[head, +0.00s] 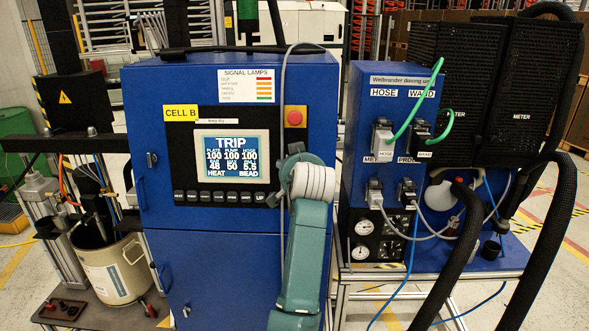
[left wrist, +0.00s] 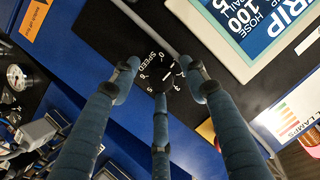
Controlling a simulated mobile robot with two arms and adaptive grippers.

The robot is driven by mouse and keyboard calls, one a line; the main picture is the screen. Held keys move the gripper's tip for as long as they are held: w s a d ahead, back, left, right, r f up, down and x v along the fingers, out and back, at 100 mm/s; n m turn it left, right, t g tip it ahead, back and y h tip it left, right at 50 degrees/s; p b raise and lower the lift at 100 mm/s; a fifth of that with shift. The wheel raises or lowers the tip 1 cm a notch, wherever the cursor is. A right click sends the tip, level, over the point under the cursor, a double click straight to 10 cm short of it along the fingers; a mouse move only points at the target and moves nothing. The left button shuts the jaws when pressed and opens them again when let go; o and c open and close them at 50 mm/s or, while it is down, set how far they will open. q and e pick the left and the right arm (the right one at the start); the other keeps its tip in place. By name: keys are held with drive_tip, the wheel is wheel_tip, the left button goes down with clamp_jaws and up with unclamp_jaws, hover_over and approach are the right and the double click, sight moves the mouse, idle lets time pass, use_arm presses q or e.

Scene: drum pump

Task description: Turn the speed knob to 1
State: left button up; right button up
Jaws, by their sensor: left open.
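In the left wrist view, the round black speed knob (left wrist: 164,76) sits on a black panel under the word SPEED, with white numerals around it. A short white mark shows on the knob, but I cannot tell which numeral it points at. My left gripper (left wrist: 161,82) has its three blue fingers spread around the knob, open. I cannot tell whether any fingertip touches it. My right gripper is in neither view.
The blue cabinet (head: 180,250) carries a screen (head: 232,155) reading TRIP, a row of black buttons (head: 220,197) and a red stop button (head: 295,116). A second blue unit (head: 358,100) with cables and gauges stands to the right. Thick black hoses (head: 470,235) hang at the far right.

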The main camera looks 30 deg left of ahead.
use_arm(q)
drive_tip(key=v, duration=0.7)
drive_tip(key=shift+s, duration=0.1)
